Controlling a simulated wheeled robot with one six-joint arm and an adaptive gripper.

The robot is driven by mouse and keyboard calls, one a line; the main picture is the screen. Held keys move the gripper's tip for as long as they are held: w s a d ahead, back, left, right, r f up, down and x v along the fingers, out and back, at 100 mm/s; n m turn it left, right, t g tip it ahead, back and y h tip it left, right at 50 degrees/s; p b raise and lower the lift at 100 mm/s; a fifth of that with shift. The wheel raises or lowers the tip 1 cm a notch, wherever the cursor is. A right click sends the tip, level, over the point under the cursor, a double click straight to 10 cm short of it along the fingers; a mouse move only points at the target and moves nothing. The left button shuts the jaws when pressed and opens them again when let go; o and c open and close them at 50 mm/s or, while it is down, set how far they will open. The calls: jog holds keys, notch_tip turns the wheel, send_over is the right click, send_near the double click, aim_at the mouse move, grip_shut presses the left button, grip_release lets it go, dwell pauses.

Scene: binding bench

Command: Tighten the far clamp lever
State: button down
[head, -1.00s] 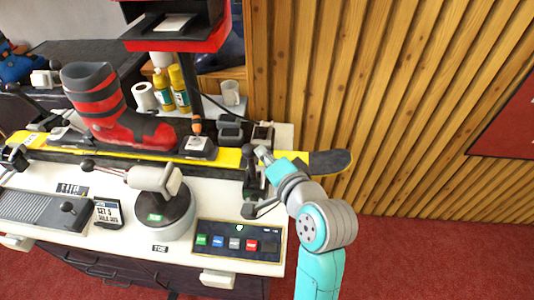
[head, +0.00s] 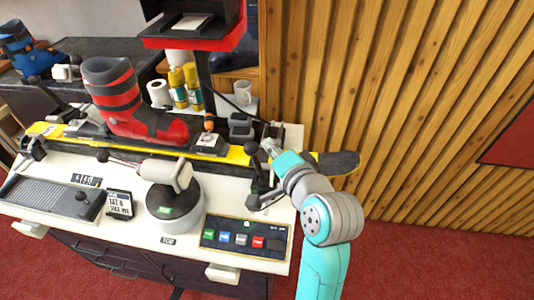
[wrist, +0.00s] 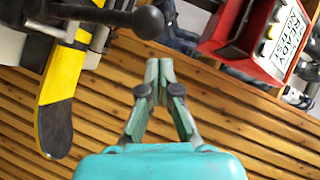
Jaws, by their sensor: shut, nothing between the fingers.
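A yellow ski (head: 235,155) with a black tip lies along the bench; it also shows in the wrist view (wrist: 62,75). A dark clamp (head: 258,180) with a black, round-knobbed lever (head: 250,149) grips its right part. In the wrist view the lever (wrist: 105,16) crosses the top left, its knob at the right end. Another clamp (head: 34,150) stands at the ski's left end. My gripper (head: 268,147) is just right of the right clamp's lever. In the wrist view its fingers (wrist: 158,72) are shut and empty, apart from the knob.
A red and black boot (head: 125,105) stands over the ski. A red machine head (head: 195,35) hangs above the bench; a red box (wrist: 262,28) shows in the wrist view. A button panel (head: 245,238) is at the front. A slatted wood wall (head: 400,100) rises behind my arm.

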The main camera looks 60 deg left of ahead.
jog(key=w+r+v, duration=0.1)
jog(key=v, duration=1)
jog(key=shift+s+r, duration=0.15)
jog(key=shift+s, duration=0.05)
jog(key=shift+a, duration=0.1)
jog(key=w+d+f+m+t+h, duration=0.1)
jog(key=w+d+f+m+t, duration=0.15)
jog(key=d+f, duration=0.45)
jog(key=w+d+f+m+t+h, duration=0.1)
jog(key=w+d+f+t+h, duration=0.2)
jog(key=d+f, duration=0.45)
jog(key=s+d+f+m+t+h, duration=0.1)
jog(key=d+f+t, duration=0.1)
jog(key=d+f, duration=0.35)
jog(key=s+d+f+m+t+h, duration=0.1)
jog(key=d+f+t+h, duration=0.15)
jog(key=d, duration=0.65)
jog(key=s+d+f+t+h, duration=0.2)
jog(key=s+d+f+h, duration=0.2)
jog(key=s+d, duration=0.65)
jog(key=s+d+r+n+h, duration=0.3)
jog(key=s+d, duration=0.4)
jog(key=s, duration=0.6)
jog(key=shift+d+r+t, duration=0.25)
jog(key=shift+d+t, duration=0.05)
jog(key=shift+d, duration=0.1)
jog(key=shift+a+h, duration=0.15)
jog(key=shift+h, duration=0.1)
